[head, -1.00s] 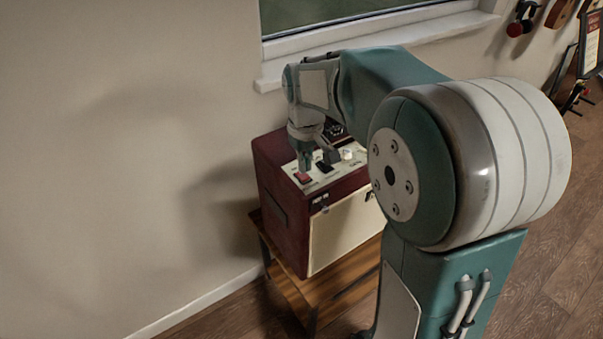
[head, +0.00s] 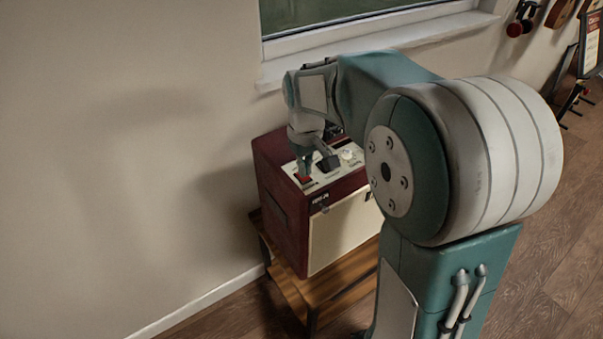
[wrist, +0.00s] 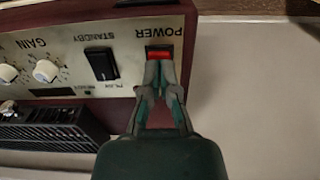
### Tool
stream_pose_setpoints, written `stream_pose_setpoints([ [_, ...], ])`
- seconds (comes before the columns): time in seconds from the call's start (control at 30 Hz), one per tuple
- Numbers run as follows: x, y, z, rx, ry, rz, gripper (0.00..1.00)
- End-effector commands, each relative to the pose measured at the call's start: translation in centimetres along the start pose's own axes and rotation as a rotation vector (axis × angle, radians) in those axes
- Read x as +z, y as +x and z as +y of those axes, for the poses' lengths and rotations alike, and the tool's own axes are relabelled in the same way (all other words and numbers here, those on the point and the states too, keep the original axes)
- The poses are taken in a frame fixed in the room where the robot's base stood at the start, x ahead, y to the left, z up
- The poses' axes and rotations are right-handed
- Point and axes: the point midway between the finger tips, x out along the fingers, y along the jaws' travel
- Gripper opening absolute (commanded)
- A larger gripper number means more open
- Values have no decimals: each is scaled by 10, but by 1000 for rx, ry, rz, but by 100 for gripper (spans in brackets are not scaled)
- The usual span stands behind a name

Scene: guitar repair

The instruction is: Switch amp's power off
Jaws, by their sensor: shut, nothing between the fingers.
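The amp is a dark red box with a cream front (head: 343,235) on a low wooden stand. Its cream top panel carries the controls. In the wrist view the red power switch (wrist: 159,54) sits under the word POWER and looks bright red. A black standby switch (wrist: 102,64) is beside it on the left. My gripper (wrist: 160,62) is shut and empty, with its fingertips at the near edge of the power switch, partly covering it. I cannot tell whether they touch. In the head view my gripper (head: 304,172) points down over the panel.
White gain knobs (wrist: 8,73) and a black slotted part (wrist: 55,125) are left of the switches in the wrist view. The wall stands close behind the amp, with a window sill (head: 275,72) above. The wooden stand (head: 335,290) is under the amp.

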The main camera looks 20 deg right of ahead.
Motion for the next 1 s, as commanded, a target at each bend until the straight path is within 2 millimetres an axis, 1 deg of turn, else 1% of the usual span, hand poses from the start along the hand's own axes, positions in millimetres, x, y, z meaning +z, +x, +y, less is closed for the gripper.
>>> stream_pose_setpoints([
  [0.83, 0, 11, 0, 0, 0, -1, 0],
  [1.0, 0, 6, 0, 0, 0, 1, 0],
])
